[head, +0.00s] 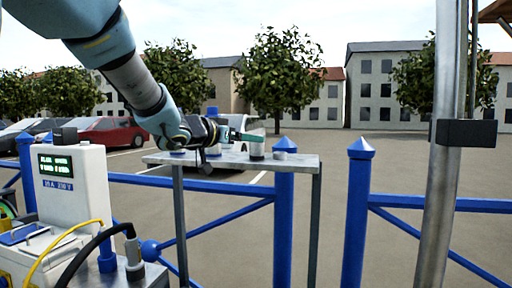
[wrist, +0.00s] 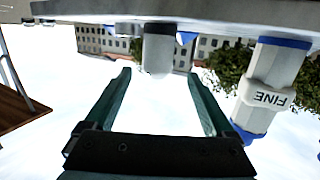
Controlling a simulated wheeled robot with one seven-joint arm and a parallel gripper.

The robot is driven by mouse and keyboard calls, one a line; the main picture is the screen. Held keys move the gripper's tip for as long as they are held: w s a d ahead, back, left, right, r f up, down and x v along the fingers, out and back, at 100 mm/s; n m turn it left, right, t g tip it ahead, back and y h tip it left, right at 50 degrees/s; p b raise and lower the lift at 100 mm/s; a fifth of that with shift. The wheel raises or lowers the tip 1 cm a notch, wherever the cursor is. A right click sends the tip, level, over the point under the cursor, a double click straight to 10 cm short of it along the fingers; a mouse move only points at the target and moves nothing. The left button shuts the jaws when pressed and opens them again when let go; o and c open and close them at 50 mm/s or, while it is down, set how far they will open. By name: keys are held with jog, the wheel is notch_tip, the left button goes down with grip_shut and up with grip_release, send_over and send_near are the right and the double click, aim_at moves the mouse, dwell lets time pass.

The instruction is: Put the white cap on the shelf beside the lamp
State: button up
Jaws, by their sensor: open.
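My gripper (head: 250,138) is open and level, just above the grey shelf (head: 220,161), pointing right in the head view. In the upside-down wrist view, my gripper (wrist: 159,75) has nothing between its fingers. A small white-and-grey cylinder (wrist: 158,48) stands on the shelf ahead, in line with the gap between the fingers and apart from them. I cannot tell for sure which is the white cap. I cannot make out a lamp.
A white bottle with blue ends, marked FINE (wrist: 270,88), stands on the shelf to one side of my gripper. Blue railing posts (head: 358,200) stand by the shelf. A white power box (head: 75,185) with cables is at left, and a metal pole (head: 440,200) at right.

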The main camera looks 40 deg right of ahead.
jog(key=p+x, duration=0.1)
jog(key=x, duration=0.4)
jog(key=shift+s+d+f+p, duration=0.1)
jog(key=shift+s+d+p, duration=0.1)
jog(key=shift+p, duration=0.2)
jog(key=shift+a, duration=0.1)
grip_shut()
notch_tip(320, 180, up, 10)
jog(key=shift+p, duration=0.5)
